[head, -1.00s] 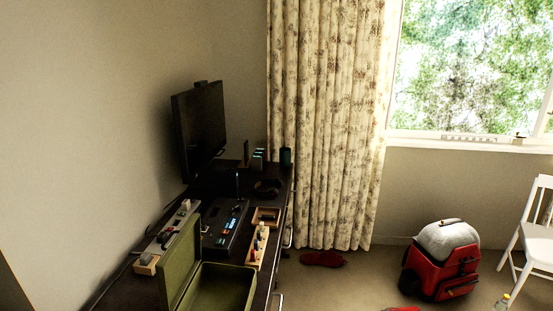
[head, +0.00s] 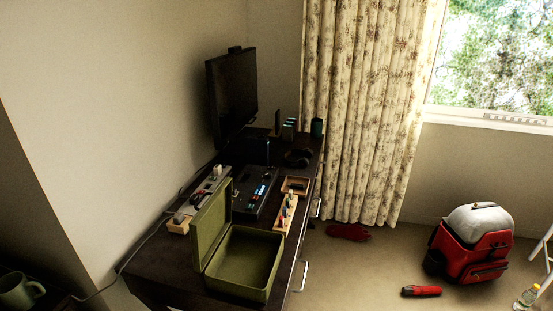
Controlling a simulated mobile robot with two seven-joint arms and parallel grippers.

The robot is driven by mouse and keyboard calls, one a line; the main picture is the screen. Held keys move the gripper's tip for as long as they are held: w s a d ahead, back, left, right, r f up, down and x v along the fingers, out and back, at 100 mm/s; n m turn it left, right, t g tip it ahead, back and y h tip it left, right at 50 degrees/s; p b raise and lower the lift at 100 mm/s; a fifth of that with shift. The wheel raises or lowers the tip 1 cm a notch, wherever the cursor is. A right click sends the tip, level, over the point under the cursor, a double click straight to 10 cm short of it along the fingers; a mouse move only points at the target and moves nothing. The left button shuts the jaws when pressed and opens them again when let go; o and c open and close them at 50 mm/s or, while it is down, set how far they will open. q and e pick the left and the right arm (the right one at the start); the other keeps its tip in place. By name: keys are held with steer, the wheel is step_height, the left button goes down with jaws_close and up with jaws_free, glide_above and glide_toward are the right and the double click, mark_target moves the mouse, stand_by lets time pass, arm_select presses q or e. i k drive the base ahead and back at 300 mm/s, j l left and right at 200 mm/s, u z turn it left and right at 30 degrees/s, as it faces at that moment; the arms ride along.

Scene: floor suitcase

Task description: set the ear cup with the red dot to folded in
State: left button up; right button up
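A dark, rounded object (head: 298,157) lies on the far part of the dark desk, near its right edge. It may be the headphones, but it is too small and dark to tell. I cannot make out separate ear cups, a red dot or whether anything is folded. Neither of my grippers is in view.
The dark desk (head: 144,270) runs along the wall. It holds an open, empty-looking green case (head: 240,290), a black device with lit displays (head: 262,188), a small wooden tray (head: 294,187) and a monitor (head: 232,95). A red backpack (head: 462,258) stands on the carpet. Floor right of the desk is mostly clear.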

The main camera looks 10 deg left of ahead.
mark_target(303, 162)
steer(key=i+j+z, duration=0.15)
steer(key=j, duration=0.4)
steer(key=i+j+z, duration=0.15)
steer(key=j, duration=0.45)
steer(key=j+z, duration=0.1)
steer(key=j, duration=0.45)
steer(key=i+j+z, duration=0.15)
steer(key=j, duration=0.45)
